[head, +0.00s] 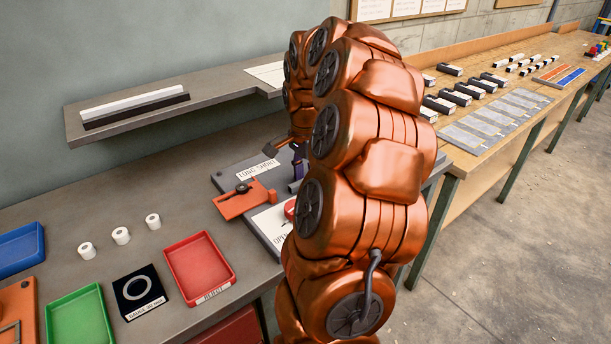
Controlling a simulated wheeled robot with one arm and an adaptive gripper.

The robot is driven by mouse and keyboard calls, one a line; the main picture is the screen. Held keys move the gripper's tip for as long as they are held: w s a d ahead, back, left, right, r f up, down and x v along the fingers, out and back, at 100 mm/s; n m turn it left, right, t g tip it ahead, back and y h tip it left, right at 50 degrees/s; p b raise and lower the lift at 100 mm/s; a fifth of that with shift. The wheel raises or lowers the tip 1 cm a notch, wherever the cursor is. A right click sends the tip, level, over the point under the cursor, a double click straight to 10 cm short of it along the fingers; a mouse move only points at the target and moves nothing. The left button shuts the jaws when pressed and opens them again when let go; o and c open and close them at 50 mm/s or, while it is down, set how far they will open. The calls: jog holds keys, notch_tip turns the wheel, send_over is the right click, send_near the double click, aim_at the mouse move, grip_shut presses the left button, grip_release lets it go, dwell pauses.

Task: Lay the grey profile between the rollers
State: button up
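My copper arm fills the middle of the head view and covers much of the bench fixture. At its far lower end, small dark parts (284,147) show beside the arm; I cannot tell whether they are my gripper or part of the fixture, nor whether my gripper holds anything. Below them is a dark plate labelled LONG and SHORT (257,169), with an orange clamp-like block (246,199) in front. A small grey piece (294,187) shows at the arm's edge, too hidden to name. I cannot clearly make out the grey profile or the rollers.
A shelf (180,104) holds a white and a black bar (135,107). On the grey bench are several white rings, a red tray (199,267), a green tray (80,318), a blue tray (20,246) and a black gauge block (139,291). A wooden bench (470,161) holds rows of blocks.

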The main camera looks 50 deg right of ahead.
notch_tip(320, 180, up, 12)
dwell(0.9)
dwell(0.5)
